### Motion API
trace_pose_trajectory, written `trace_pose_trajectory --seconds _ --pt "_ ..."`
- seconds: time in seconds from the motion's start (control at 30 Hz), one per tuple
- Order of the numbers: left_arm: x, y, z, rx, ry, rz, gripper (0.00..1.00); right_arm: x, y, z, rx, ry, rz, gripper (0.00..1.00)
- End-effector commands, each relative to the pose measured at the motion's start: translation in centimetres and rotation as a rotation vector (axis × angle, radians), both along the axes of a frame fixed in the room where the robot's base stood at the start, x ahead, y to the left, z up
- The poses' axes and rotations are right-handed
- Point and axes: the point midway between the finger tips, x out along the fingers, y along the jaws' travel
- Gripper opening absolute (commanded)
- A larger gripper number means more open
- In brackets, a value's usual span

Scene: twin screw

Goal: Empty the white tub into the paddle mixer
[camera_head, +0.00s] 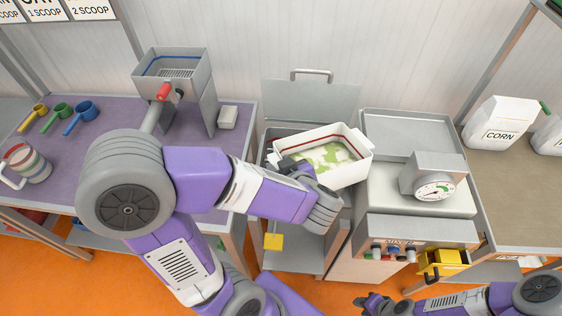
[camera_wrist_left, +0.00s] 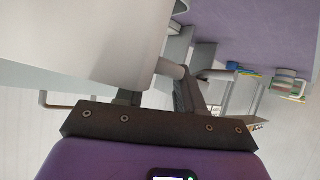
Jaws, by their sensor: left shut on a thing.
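The white tub (camera_head: 345,175) has a red line inside and holds green and white contents. It is held tilted in front of a raised grey lid with a handle (camera_head: 310,100). The paddle mixer (camera_head: 415,232) has a dial and front buttons; its opening is mostly hidden below the tub and my arm. My left gripper (camera_head: 290,168) is shut on the tub at its left side. In the left wrist view the tub's pale wall (camera_wrist_left: 85,40) is close to the fingers (camera_wrist_left: 160,92). My right gripper (camera_head: 378,304) is low at the bottom edge; its jaws are unclear.
A grey hopper machine (camera_head: 172,75) with a red knob stands on the purple table (camera_head: 100,120) at left, with coloured scoops and a striped jug (camera_head: 25,163). White corn bags (camera_head: 497,125) stand on the right bench.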

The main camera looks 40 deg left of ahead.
Motion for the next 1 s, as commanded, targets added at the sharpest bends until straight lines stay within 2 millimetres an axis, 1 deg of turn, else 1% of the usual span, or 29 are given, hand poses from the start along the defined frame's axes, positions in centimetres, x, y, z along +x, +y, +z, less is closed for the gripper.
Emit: trace_pose_trajectory --seconds 0.03,0.4,0.83,0.87,1.0 --pt "0.1 0.0 0.7 -0.013 0.000 0.001 0.00 0.0 0.0 0.8 0.000 0.000 0.000 0.35" --pt "0.2 0.3 1.8 -0.127 0.068 0.001 0.00 0.0 0.0 3.9 0.000 0.000 0.000 0.35" --pt "0.7 1.0 2.7 -0.283 0.163 0.003 0.00 0.0 0.0 7.5 0.000 0.000 0.000 0.35" --pt "0.7 1.1 2.8 -0.293 0.169 0.002 0.00 0.0 0.0 7.7 0.000 0.000 0.000 0.35" --pt "0.7 1.0 2.4 -0.296 0.172 -0.001 0.00 0.0 0.0 7.4 0.000 0.000 0.000 0.35"
